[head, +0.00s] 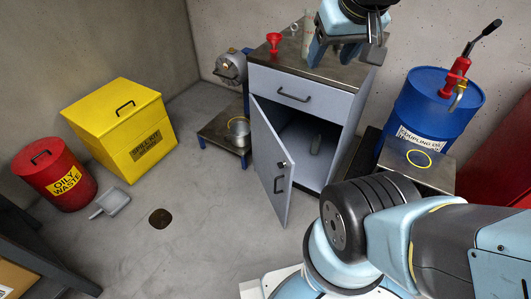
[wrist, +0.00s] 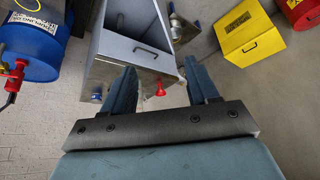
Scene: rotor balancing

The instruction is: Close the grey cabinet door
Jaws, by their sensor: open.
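The grey cabinet (head: 300,95) stands against the back wall. The drawer (head: 298,92) above looks shut. My gripper (head: 345,50) is above the cabinet top at its right side, apart from the door. In the wrist view my gripper (wrist: 163,85) has its two fingers apart with nothing held; the cabinet (wrist: 130,55) is beyond them.
A red funnel (head: 273,41) stands on the cabinet top. A blue drum (head: 432,115) with a red pump is at right. A yellow bin (head: 122,125) and red bin (head: 57,175) stand left. Floor before the door is clear.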

